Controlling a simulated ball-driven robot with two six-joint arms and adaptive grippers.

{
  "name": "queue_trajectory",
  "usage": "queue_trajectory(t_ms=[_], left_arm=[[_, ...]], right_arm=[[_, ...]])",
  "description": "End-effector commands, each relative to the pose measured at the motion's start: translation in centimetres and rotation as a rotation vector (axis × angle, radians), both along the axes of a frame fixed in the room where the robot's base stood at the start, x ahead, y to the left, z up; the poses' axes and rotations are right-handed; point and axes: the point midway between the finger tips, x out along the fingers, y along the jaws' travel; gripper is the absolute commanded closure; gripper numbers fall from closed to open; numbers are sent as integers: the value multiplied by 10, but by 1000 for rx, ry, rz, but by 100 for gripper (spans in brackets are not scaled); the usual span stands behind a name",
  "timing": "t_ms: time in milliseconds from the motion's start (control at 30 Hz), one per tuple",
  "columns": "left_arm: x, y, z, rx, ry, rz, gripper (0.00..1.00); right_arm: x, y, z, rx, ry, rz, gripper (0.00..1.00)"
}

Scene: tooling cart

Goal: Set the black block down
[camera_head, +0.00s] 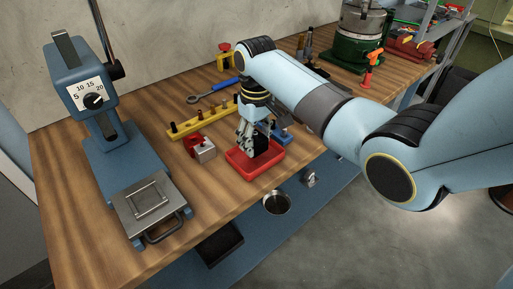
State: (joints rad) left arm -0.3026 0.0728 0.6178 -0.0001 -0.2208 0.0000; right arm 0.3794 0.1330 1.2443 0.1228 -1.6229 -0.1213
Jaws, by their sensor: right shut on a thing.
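My right gripper (249,147) comes in from the right and points down over a small red tray (240,166) on the wooden cart top. It is shut on the black block (262,146), a small dark piece beside its fingers. The block is over or inside the tray; I cannot tell whether it touches the tray's floor. The fingers hide part of the block and tray. My left gripper is not in view.
A blue press (112,140) with a dial stands at left. Near the tray are a red-and-silver block (203,150), a yellow holder with pegs (198,123), a wrench (210,91) and a blue item (283,134). Bare wood (205,192) lies left of the tray.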

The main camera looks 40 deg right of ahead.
Motion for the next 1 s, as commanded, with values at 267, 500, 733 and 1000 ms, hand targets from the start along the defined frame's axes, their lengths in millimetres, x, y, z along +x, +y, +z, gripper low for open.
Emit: queue_trajectory(t_ms=[267,500,733,1000], left_arm=[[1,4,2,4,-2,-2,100],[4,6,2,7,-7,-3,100],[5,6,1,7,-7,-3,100],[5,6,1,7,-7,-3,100]], right_arm=[[-1,0,-31,1,1,1,95],[-1,0,-32,0,1,0,95],[-2,0,-33,1,2,0,32],[-2,0,-33,1,2,0,30]])
